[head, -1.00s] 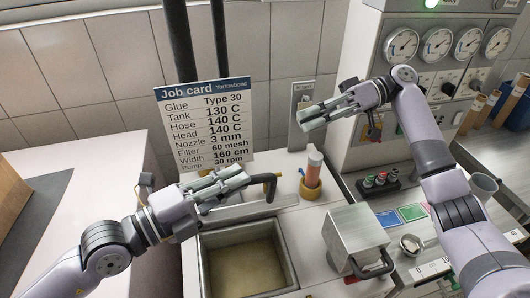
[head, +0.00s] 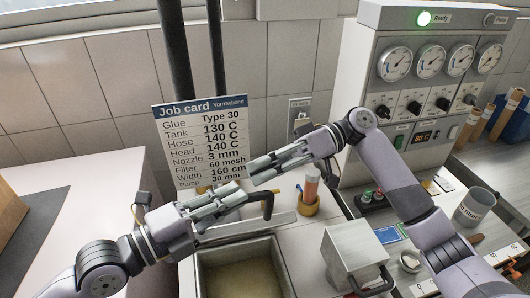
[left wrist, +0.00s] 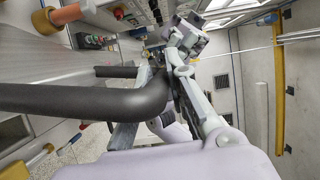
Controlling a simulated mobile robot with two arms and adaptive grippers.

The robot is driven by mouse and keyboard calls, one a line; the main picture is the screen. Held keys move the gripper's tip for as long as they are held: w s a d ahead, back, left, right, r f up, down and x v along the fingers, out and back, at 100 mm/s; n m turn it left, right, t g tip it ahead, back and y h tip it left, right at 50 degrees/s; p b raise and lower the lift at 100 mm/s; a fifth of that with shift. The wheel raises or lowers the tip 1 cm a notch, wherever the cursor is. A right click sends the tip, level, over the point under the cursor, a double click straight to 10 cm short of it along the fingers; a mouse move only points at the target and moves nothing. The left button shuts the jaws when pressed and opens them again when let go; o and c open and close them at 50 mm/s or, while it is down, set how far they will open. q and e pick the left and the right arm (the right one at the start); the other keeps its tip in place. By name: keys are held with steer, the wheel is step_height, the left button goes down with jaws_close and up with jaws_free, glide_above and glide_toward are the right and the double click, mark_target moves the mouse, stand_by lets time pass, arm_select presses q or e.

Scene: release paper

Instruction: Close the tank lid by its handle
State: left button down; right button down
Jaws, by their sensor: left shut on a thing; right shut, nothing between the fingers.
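The tank (head: 236,272) is open at the lower middle of the head view, with pale material inside. Its lid (head: 265,226) stands raised at the tank's back edge, seen nearly edge-on. The lid's black handle (head: 268,203) sticks out behind it and also fills much of the left wrist view (left wrist: 80,98). My left gripper (head: 243,194) is shut on the handle; the exact contact is partly hidden. My right gripper (head: 252,172) is shut and empty, just above and behind the left one, very close to it.
The job card (head: 200,125) stands right behind both grippers. A metal box (head: 355,246) with a black handle is right of the tank. The gauge panel (head: 435,70) is at the back right.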

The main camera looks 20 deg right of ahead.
mark_target(250, 194)
arm_select(q)
steer(key=shift+r, duration=0.1)
arm_select(e)
steer(key=shift+s+f, duration=0.15)
arm_select(q)
steer(key=shift+w+a, duration=0.1)
steer(key=shift+a, duration=0.05)
steer(key=shift+w+r, duration=0.1)
arm_select(e)
steer(key=shift+s+a+f+n, duration=0.15)
steer(key=shift+s+f, duration=0.15)
steer(key=shift+s, duration=0.3)
steer(key=shift+s+f+n, duration=0.15)
steer(key=shift+s+f, duration=0.1)
steer(key=shift+s, duration=0.35)
arm_select(q)
steer(key=c, duration=1.6)
jaws_free()
steer(key=shift+o, duration=0.2)
